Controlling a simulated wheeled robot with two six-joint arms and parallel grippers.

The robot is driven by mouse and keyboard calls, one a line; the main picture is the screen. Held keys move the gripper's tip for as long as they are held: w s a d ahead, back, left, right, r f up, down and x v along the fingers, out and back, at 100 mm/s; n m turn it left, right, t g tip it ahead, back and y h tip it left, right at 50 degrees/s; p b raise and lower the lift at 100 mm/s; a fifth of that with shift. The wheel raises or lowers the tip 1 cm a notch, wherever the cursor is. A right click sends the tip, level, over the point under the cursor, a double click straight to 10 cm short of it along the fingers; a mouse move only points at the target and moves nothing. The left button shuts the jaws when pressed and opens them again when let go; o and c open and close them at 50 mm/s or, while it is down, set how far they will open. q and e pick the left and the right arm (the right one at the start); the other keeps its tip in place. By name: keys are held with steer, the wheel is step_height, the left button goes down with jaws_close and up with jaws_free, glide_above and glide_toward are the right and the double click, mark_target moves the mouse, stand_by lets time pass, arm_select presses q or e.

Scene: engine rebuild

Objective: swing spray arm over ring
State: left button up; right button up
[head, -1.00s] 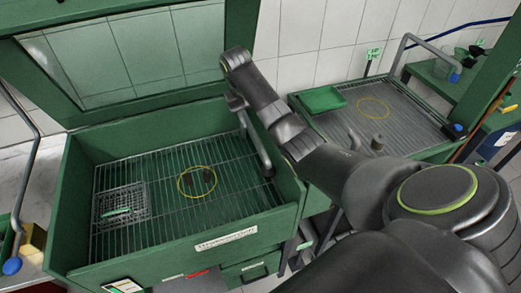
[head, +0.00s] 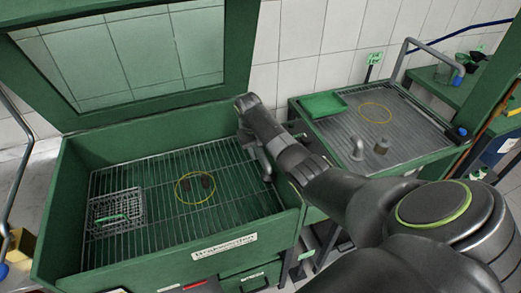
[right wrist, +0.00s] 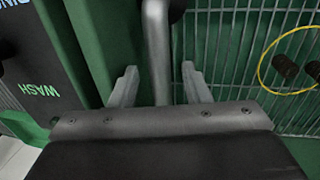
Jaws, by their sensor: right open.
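The spray arm is a grey tube (head: 265,162) at the right wall of the green wash tub. In the right wrist view the tube (right wrist: 157,45) runs down between my two fingers. My right gripper (right wrist: 160,86) is open, with one finger on each side of the tube and gaps showing. In the head view the right gripper (head: 248,140) is partly hidden by its own wrist. The yellow ring (head: 180,200) lies on the tub's wire rack, left of the spray arm, around two small dark parts (head: 207,183). My left gripper is not in view.
A wire basket (head: 117,213) stands at the left of the rack. The raised lid (head: 235,50) stands behind the tub. To the right, a second grated station (head: 420,125) carries a green tray (head: 323,104) and another yellow ring (head: 375,112).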

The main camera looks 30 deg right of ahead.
steer(key=shift+f, duration=0.1)
jaws_close()
stand_by(0.4)
